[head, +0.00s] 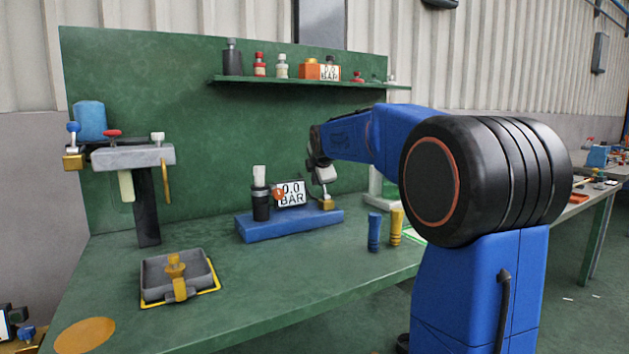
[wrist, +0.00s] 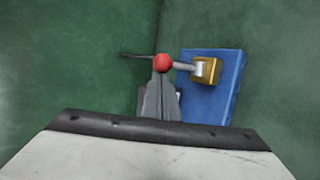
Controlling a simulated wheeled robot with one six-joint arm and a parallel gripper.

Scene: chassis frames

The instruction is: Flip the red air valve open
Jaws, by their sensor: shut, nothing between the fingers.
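The red air valve shows in the wrist view as a red ball knob (wrist: 163,63) on a short grey lever. The lever runs to a brass block (wrist: 207,70) on the blue base (wrist: 222,105). In the head view the brass block (head: 326,203) sits at the right of the blue base (head: 290,223), and the knob is not clear behind my gripper. My gripper (head: 322,175) is just above the block, pointing down. In the wrist view its grey fingers (wrist: 160,80) are shut and empty, their tips at the knob. I cannot tell whether they touch it.
A gauge (head: 291,193) reading 0.0 BAR and a black cylinder (head: 261,204) stand left of the brass block. Blue (head: 374,233) and yellow (head: 396,227) posts stand at the right. A grey tray (head: 178,277) lies front left. A shelf (head: 300,82) runs above.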

